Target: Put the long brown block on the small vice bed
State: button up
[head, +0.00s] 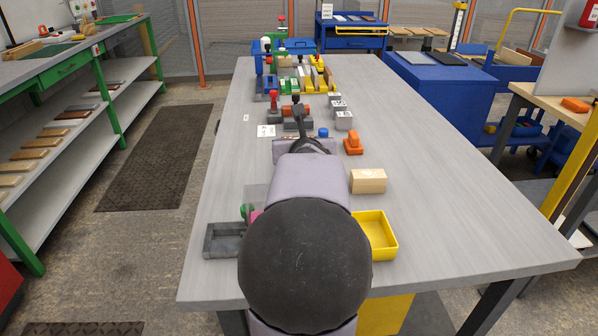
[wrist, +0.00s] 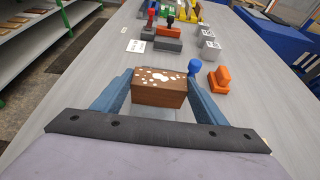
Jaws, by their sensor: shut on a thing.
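My gripper (wrist: 159,80) is shut on a brown block (wrist: 158,97) with white speckles on its top. One blue finger presses on each side of the block. In the head view my arm covers most of the gripper, and I cannot make out the block there. Beyond the block stands a grey, vice-like fixture (wrist: 167,44), also in the head view (head: 297,124), with dark parts and a red-topped piece (wrist: 152,18) near it. The held block is on the near side of this fixture, apart from it. I cannot tell its height above the table.
An orange stamp-like object (wrist: 219,78) and a blue knob (wrist: 194,67) stand right of the block. Nearer are a light wooden block (head: 368,181), a yellow tray (head: 388,238) and a grey tray (head: 222,240). Labelled grey blocks (head: 343,121) stand beyond. The table's right side is clear.

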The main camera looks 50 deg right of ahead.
jog(key=shift+f+b, duration=1.9)
jog(key=shift+f, duration=0.85)
jog(key=shift+f, duration=0.2)
jog(key=o, duration=1.1)
jog(key=shift+r, duration=0.1)
jog(key=shift+s+a+r, duration=0.1)
jog(key=shift+s+r, duration=0.05)
jog(key=shift+r, duration=0.15)
jog(key=p+v, duration=0.2)
jog(key=v, duration=0.3)
jog(key=shift+s+a+r, duration=0.1)
jog(key=shift+a+r, duration=0.05)
jog(key=shift+p+v, duration=0.4)
jog(key=shift+v, duration=0.45)
